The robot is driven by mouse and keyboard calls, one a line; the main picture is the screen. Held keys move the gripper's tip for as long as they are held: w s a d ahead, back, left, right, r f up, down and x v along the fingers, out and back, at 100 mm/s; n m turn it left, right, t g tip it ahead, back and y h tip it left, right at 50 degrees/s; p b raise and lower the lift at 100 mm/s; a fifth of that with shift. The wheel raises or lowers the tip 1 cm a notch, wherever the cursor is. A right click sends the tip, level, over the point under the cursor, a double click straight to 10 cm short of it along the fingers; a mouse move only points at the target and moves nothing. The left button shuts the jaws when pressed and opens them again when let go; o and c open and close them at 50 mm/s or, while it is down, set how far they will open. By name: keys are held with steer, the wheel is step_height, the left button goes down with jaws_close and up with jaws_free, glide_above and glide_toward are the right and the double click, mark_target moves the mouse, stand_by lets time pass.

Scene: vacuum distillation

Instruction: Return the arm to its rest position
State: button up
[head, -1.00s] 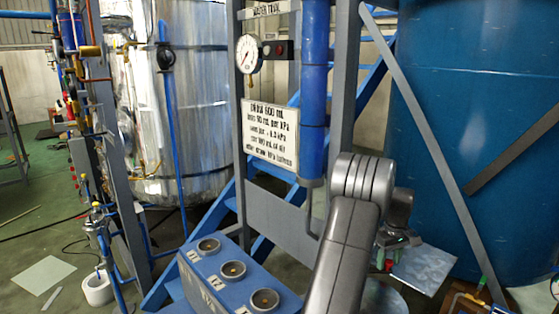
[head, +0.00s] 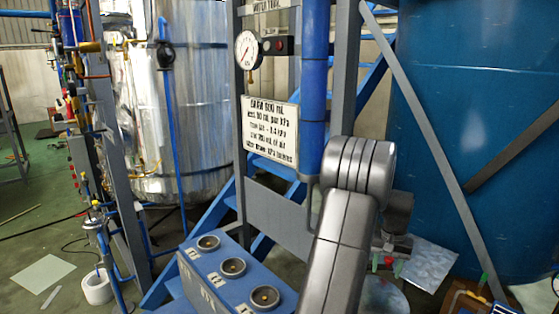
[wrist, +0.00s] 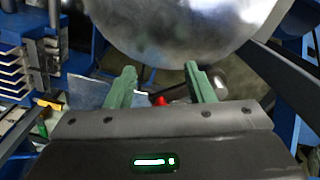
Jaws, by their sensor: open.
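My gripper (wrist: 160,72) is open in the wrist view. Its two green fingers stand apart with nothing held between them. A large, shiny rounded metal surface fills the top of that view, beyond the fingertips. A small red object (wrist: 159,99) shows low between the fingers; I cannot tell what it is. In the head view my grey arm rises from the bottom edge and bends at a ribbed joint. My wrist is partly hidden behind the arm, and the fingers cannot be made out clearly there.
A blue box with three round sockets (head: 232,267) stands left of my arm. A gauge (head: 247,51), a sign (head: 269,130) and a blue pipe (head: 315,75) are on the grey frame behind. A blue tank (head: 460,110) stands right, a silver tank (head: 190,110) left.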

steer(key=a+m, duration=0.1)
steer(key=s+m, duration=0.1)
steer(key=m, duration=0.1)
steer(key=shift+a, duration=0.4)
steer(key=shift+s+a+m, duration=0.25)
steer(key=shift+a+m, duration=0.4)
steer(key=shift+m, duration=0.35)
steer(key=shift+a+m, duration=0.7)
steer(key=shift+m, duration=0.35)
steer(key=shift+a+m, duration=0.65)
steer(key=shift+m, duration=0.4)
